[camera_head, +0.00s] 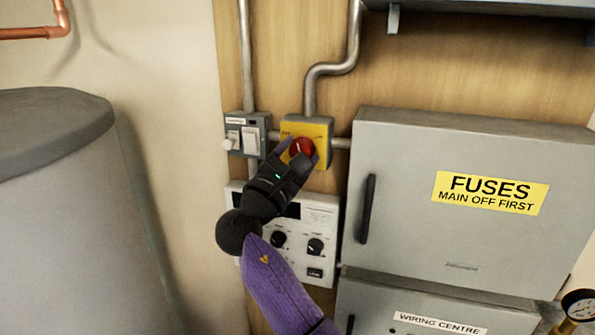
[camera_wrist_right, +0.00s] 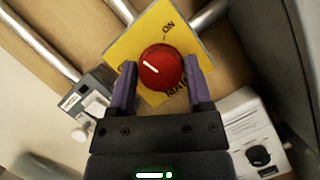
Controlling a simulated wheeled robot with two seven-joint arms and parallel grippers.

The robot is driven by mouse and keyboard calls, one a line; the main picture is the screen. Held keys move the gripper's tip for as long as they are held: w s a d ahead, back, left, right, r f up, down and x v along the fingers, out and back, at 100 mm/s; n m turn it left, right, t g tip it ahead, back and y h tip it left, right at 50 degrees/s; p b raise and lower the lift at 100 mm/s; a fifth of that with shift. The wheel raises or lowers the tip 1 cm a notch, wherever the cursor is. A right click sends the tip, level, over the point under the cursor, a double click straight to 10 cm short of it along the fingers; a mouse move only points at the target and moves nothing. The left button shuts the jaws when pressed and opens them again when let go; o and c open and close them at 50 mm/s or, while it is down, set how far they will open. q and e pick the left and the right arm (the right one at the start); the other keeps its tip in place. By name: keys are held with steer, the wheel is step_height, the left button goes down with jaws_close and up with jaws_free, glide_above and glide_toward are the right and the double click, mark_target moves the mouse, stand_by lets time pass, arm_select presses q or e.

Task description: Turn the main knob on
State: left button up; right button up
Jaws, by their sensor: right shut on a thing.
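The main knob is round and red (camera_head: 302,148), on a yellow plate (camera_head: 322,131) fronting a grey switch box on the wooden board. In the right wrist view the red knob (camera_wrist_right: 161,67) sits between the two fingers, with a short white mark pointing to the upper left. The word ON is printed on the yellow plate (camera_wrist_right: 189,35) above the knob, away from the mark's direction; other lettering is partly hidden by the fingers. My right gripper (camera_head: 299,153) is shut on the knob, one finger on each side (camera_wrist_right: 160,78). My left gripper is out of view.
A grey fuse cabinet (camera_head: 400,200) with a black handle stands close right of the knob. A switch box (camera_head: 247,134) is close left, and a white control panel (camera_head: 322,213) is below. Metal conduits (camera_head: 320,70) run above. A grey tank (camera_head: 60,210) stands far left.

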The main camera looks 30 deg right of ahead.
steer(key=m+b, duration=0.1)
steer(key=m, duration=0.1)
steer(key=m+g+b, duration=0.1)
steer(key=shift+f+m+g, duration=0.15)
steer(key=shift+m+g, duration=0.15)
steer(key=shift+m, duration=0.1)
steer(key=m+g+b, duration=0.1)
steer(key=m, duration=0.2)
steer(key=shift+r+m+g+y+b, duration=0.1)
steer(key=shift+m+g+y+b, duration=0.3)
steer(key=shift+m, duration=1.1)
steer(key=shift+r+m+g+y+b, duration=0.1)
steer(key=shift+m+g+y, duration=0.5)
steer(key=shift+m, duration=0.9)
